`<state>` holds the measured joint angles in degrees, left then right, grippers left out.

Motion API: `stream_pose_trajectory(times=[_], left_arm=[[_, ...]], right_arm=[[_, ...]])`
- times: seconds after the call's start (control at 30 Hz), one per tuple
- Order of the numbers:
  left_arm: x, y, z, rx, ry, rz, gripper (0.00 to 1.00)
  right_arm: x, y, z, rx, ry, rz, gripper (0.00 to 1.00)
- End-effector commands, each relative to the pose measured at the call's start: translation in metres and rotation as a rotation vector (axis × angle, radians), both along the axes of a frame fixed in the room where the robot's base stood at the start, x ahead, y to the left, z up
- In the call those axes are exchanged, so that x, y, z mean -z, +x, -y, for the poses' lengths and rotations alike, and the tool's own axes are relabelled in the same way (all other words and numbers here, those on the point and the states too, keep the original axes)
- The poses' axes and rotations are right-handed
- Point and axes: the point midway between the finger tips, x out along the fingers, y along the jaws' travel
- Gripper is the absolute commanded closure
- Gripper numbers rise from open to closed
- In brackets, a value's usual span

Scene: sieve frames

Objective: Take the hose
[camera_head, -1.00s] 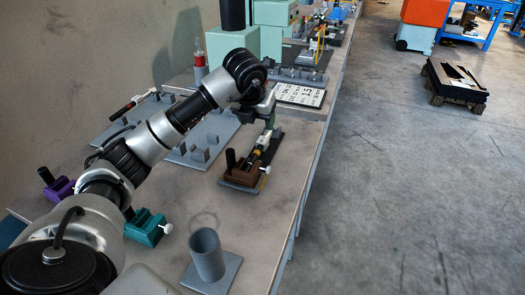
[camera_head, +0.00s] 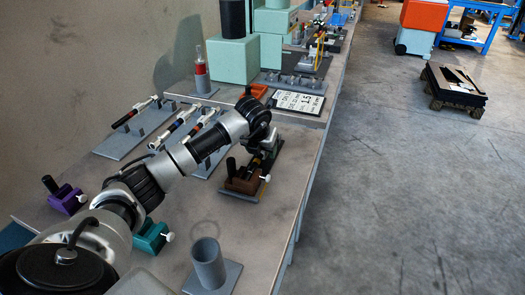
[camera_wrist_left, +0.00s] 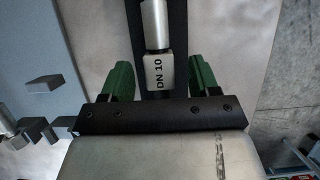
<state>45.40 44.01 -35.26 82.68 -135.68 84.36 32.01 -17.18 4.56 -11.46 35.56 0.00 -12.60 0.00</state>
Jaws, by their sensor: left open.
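The hose assembly shows in the left wrist view as a pale metal fitting marked "DN 10" (camera_wrist_left: 158,72) on a dark strip. In the head view it lies along the brown clamp block (camera_head: 243,181) on its dark base plate, mostly hidden by my left arm. My left gripper (camera_head: 266,146) is low over the far end of that plate. In the wrist view its two green fingers (camera_wrist_left: 160,82) are apart, one on each side of the fitting, with gaps visible. My right gripper is not in view.
A grey rack (camera_head: 128,140) with hose pieces stands to the left. A teal clamp (camera_head: 151,236), a purple clamp (camera_head: 64,197) and a grey cup on a plate (camera_head: 208,262) are nearer. The bench edge is to the right.

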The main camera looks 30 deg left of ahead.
Motion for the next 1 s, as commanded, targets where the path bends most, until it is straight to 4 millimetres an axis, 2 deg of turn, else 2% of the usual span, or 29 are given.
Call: stream_pose_trajectory(times=[0.13, 0.5, 0.83, 1.0], left_arm=[[0.000, 0.000, 0.000, 0.000, 0.000, 0.000, 0.40], [0.000, 0.000, 0.000, -0.001, 0.001, 0.000, 0.97], [-0.004, 0.000, 0.000, -0.001, 0.000, 0.002, 0.99], [-0.019, 0.001, -0.001, -0.001, 0.002, 0.006, 0.99]], right_arm=[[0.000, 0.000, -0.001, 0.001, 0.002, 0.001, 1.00], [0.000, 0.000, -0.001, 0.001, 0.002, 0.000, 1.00], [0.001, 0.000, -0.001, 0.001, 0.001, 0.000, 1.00], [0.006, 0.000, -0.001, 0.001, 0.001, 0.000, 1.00]])
